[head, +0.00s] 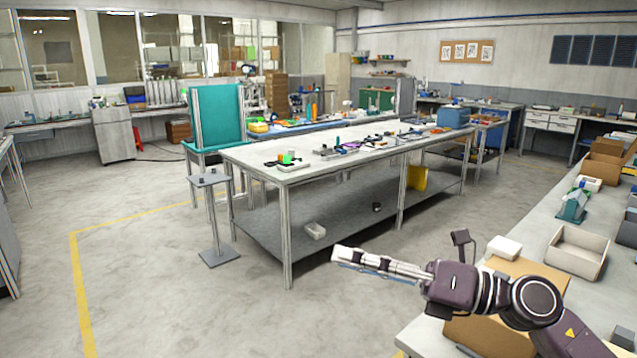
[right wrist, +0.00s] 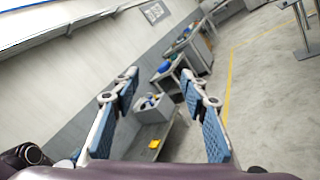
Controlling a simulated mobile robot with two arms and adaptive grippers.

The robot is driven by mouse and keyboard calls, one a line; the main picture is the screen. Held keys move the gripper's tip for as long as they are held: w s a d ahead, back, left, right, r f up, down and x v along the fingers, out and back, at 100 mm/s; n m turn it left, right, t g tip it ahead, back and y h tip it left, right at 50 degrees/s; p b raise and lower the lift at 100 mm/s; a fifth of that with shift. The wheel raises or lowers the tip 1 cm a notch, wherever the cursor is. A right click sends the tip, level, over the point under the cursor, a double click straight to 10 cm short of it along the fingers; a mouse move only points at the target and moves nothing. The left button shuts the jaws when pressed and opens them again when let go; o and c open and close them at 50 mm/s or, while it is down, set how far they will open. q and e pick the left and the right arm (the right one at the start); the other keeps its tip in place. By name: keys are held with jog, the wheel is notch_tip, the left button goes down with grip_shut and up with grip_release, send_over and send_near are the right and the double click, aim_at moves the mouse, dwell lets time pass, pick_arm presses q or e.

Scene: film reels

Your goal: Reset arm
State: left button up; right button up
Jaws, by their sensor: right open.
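My right gripper (head: 382,266) reaches in from the lower right in the head view, pointing left. It is held over the right-hand bench's near end and the open floor beside it. In the right wrist view the gripper (right wrist: 165,115) has its two blue-padded fingers spread wide with nothing between them. That view is tilted and shows walls, benches and floor beyond the fingers. My left gripper is in neither view.
A long two-level workbench (head: 330,152) with tools stands in the middle. The right-hand bench (head: 560,295) holds an open grey bin (head: 577,252) and a cardboard box (head: 515,275) close to my right arm. The floor at left (head: 150,270) is clear.

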jog(key=w+d+f+m+t+h, duration=0.2)
jog(key=d+f+m+t+h, duration=0.35)
jog(key=m, duration=0.85)
jog(key=w+d+f+m+t+h, duration=0.25)
jog(key=d+m+t+h, duration=0.45)
jog(key=m, duration=0.6)
jog(key=s+d+f+m+g+h, duration=0.2)
jog(key=s+f+m+g+h, duration=0.15)
jog(key=f, duration=0.55)
jog(key=s+d+f+m+g+h, duration=0.2)
jog(key=s+f+m, duration=0.25)
jog(key=f, duration=0.35)
jog(key=s+a+f+m+g, duration=0.1)
jog(key=s+f+m+g, duration=0.15)
jog(key=s+f, duration=0.45)
jog(key=s+f+m+g, duration=0.1)
jog(key=s+f+g, duration=0.3)
jog(key=s, duration=0.6)
jog(key=s+a+f+m+g, duration=0.1)
jog(key=s+f+g, duration=0.3)
jog(key=s+f, duration=0.3)
jog(key=s+f+g, duration=0.1)
jog(key=s+f, duration=0.2)
jog(key=f, duration=2.3)
jog(key=s+d+f+g, duration=0.1)
jog(key=s+d+f, duration=0.2)
jog(key=s+f, duration=1.2)
jog(key=shift+s+d, duration=0.15)
jog(key=shift+s, duration=0.75)
